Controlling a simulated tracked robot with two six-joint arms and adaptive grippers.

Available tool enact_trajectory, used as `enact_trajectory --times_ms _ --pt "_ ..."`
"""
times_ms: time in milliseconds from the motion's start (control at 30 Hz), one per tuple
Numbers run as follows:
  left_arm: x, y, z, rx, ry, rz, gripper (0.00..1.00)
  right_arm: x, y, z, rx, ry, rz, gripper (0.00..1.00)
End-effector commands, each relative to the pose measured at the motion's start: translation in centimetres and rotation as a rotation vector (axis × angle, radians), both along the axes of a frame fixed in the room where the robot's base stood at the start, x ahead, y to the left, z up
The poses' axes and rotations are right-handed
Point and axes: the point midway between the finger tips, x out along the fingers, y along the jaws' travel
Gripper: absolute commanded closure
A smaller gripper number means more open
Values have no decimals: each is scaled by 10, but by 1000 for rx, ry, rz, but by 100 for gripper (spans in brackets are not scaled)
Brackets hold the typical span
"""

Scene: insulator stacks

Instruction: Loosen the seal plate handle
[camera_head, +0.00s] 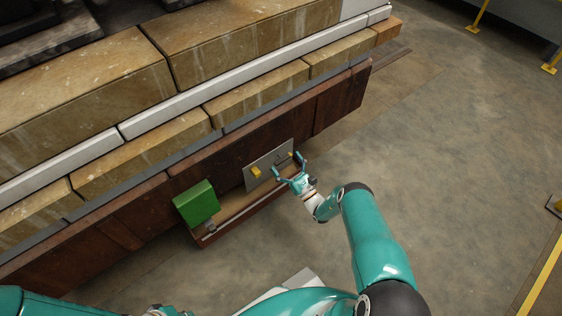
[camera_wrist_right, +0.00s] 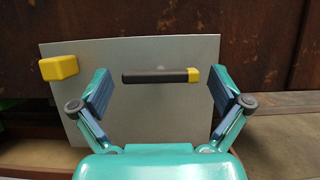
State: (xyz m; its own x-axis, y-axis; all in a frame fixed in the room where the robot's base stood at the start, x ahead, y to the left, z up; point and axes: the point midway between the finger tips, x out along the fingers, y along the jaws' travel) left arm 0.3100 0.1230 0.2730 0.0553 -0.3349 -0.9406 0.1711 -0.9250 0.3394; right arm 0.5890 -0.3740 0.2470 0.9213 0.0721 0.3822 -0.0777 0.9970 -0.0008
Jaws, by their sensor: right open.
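The seal plate (camera_head: 262,168) is a grey plate on the brown lower face of the insulator stack. It also fills the middle of the right wrist view (camera_wrist_right: 150,122). Its handle (camera_wrist_right: 160,76) is a dark horizontal bar with a yellow right end. A yellow block (camera_head: 256,172) sits on the plate's left part. My right gripper (camera_head: 288,168) is open in front of the plate. In the right wrist view its fingers (camera_wrist_right: 162,94) stand left and right of the handle, with gaps on both sides. My left gripper does not show clearly; only parts of my left arm are at the lower left.
A green box (camera_head: 197,204) stands left of the plate, by a narrow brown ledge (camera_head: 240,211) below it. Tan insulator blocks (camera_head: 255,94) and white strips rise behind. The concrete floor (camera_head: 460,150) to the right is clear.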

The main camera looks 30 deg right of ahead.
Motion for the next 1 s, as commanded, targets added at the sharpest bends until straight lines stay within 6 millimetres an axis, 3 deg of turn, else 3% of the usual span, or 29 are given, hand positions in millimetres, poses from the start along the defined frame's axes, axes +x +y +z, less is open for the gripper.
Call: enact_trajectory --times_ms 433,767,800,1000 --pt "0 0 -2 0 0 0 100 12 2 5 1 0 1 0" --pt "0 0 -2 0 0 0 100 12 2 5 1 0 1 53" --pt "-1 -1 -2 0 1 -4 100 12 15 5 4 1 4 56" --pt "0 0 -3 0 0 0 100 11 5 4 -12 -1 7 56"
